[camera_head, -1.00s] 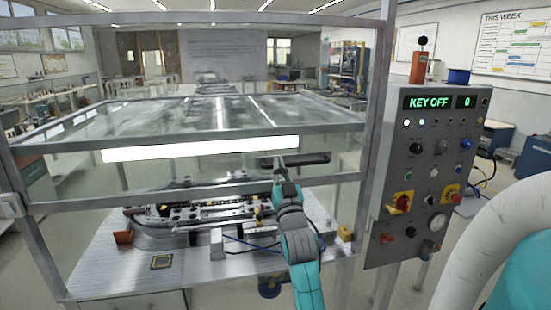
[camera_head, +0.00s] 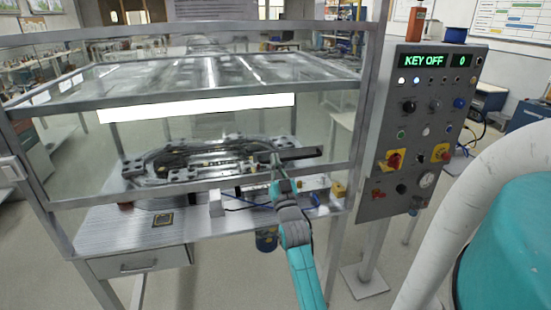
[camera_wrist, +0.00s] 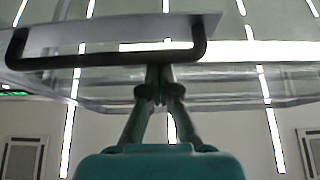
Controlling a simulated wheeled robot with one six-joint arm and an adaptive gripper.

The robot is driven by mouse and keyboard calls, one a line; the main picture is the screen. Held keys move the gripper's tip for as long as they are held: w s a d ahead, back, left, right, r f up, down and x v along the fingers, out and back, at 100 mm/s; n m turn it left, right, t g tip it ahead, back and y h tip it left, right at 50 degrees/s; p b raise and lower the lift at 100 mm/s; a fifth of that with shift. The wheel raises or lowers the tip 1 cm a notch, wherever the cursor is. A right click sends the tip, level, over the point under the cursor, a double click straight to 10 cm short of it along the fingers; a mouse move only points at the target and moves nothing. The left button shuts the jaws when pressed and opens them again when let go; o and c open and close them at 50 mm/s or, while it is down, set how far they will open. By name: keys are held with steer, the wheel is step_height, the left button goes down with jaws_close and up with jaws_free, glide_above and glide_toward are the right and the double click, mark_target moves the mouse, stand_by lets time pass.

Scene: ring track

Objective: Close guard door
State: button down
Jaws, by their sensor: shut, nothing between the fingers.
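The guard door is a clear panel in a grey metal frame; what I take for its lower rail (camera_head: 120,201) crosses in front of the enclosure. Its black bar handle (camera_head: 302,154) shows above that rail, and fills the upper part of the wrist view (camera_wrist: 100,59), mounted on a grey plate. My gripper (camera_head: 277,160) is at the handle's left part. In the wrist view, my gripper (camera_wrist: 160,72) has its fingertips together right at the underside of the bar, not around it; whether they touch cannot be told.
A ring track (camera_head: 190,160) lies on the bench inside the enclosure. A control box (camera_head: 415,130) reading "KEY OFF" stands to the right on a post. A drawer (camera_head: 140,263) is under the bench. A white lamp bar (camera_head: 195,108) hangs inside the enclosure.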

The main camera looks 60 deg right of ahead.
step_height(320, 180, down, 21)
stand_by(0.8)
